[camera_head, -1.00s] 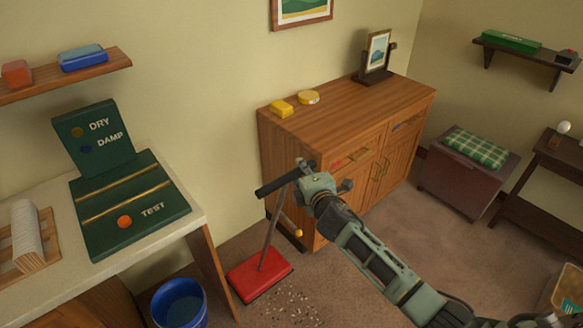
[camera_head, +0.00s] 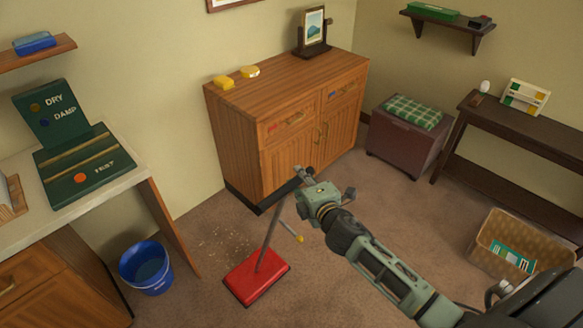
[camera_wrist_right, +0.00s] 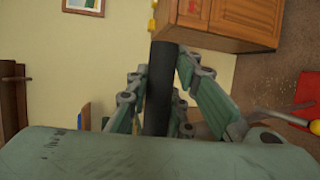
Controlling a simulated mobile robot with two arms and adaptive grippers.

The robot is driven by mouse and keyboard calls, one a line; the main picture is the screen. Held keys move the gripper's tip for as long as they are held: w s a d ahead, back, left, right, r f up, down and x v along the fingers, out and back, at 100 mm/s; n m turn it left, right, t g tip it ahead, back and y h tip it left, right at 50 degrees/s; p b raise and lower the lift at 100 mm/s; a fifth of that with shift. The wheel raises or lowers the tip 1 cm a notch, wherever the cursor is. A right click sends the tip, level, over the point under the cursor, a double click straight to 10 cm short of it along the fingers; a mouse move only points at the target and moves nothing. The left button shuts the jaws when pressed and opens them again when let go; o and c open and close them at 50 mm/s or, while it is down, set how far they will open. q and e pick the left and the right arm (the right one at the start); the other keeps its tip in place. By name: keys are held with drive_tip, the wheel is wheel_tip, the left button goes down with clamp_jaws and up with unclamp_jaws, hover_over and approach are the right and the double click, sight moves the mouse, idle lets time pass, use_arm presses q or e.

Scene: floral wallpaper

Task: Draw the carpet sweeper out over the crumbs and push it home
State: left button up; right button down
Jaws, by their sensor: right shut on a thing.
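The carpet sweeper has a red head (camera_head: 256,276) flat on the brown carpet and a thin grey pole rising from it, tilted to the right. My right gripper (camera_head: 303,183) is shut on the black handle at the top of the pole. In the right wrist view the black handle (camera_wrist_right: 159,88) lies between the gripper's fingers (camera_wrist_right: 160,95). The red head shows at that view's right edge (camera_wrist_right: 305,112). Pale crumbs (camera_head: 228,240) lie scattered on the carpet behind and left of the red head. My left gripper is not in view.
A wooden cabinet (camera_head: 236,142) stands just behind the handle. A blue bucket (camera_head: 146,268) stands left of the sweeper, by the desk. A woven basket (camera_head: 482,250) is at the right. Carpet between cabinet and basket is free.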

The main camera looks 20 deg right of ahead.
drive_tip(key=s+d, duration=0.2)
drive_tip(key=s, duration=0.4)
drive_tip(key=shift+s+d, duration=0.2)
drive_tip(key=c, duration=1.5)
unclamp_jaws()
drive_tip(key=shift+c, duration=0.2)
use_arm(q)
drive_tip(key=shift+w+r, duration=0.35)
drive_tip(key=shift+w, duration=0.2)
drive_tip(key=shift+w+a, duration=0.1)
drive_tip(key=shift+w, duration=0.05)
use_arm(e)
drive_tip(key=s+r, duration=0.2)
drive_tip(key=s, duration=0.9)
drive_tip(key=shift+s+a, duration=0.3)
drive_tip(key=shift+s, duration=0.1)
